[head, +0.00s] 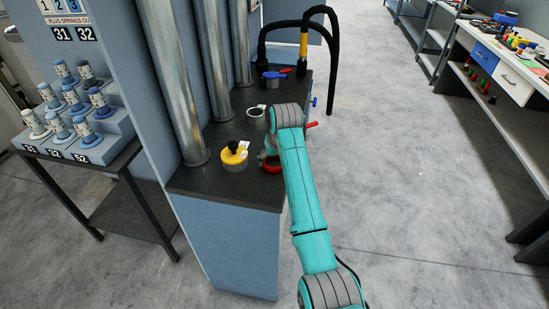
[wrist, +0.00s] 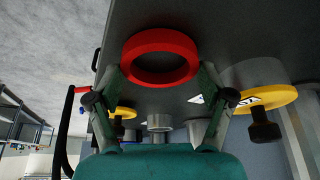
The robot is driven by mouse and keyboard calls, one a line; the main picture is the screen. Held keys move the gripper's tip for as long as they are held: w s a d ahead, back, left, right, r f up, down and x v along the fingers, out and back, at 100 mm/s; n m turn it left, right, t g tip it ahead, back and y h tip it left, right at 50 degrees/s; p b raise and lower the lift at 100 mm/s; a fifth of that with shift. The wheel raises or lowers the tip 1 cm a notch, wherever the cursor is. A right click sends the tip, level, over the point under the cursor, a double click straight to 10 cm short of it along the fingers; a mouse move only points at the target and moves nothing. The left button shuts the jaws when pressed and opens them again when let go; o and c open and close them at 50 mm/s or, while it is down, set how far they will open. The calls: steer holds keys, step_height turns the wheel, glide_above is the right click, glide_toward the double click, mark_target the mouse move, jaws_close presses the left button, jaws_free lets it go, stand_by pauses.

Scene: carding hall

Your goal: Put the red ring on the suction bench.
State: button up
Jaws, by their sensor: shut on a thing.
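The red ring (head: 272,168) is at the front right of the dark top of the blue-sided bench (head: 222,188). My gripper (head: 267,154) is there too, reaching in from the right and partly hiding the ring. In the wrist view the red ring (wrist: 160,40) lies between the two fingertips of my gripper (wrist: 162,78), which are shut on its outer sides. The dark bench top (wrist: 225,30) shows behind the ring. I cannot tell whether the ring touches the bench or is held just above it.
A yellow-topped piece with a black knob (head: 235,152) stands close left of my gripper. A dark-topped pale can (head: 256,113) and a blue-and-red valve piece (head: 272,75) are farther back. Metal pipes (head: 172,85) line the bench's left. Floor to the right (head: 410,170) is clear.

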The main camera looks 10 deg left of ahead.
steer(key=shift+f, duration=0.1)
steer(key=o, duration=0.8)
steer(key=v, duration=1.2)
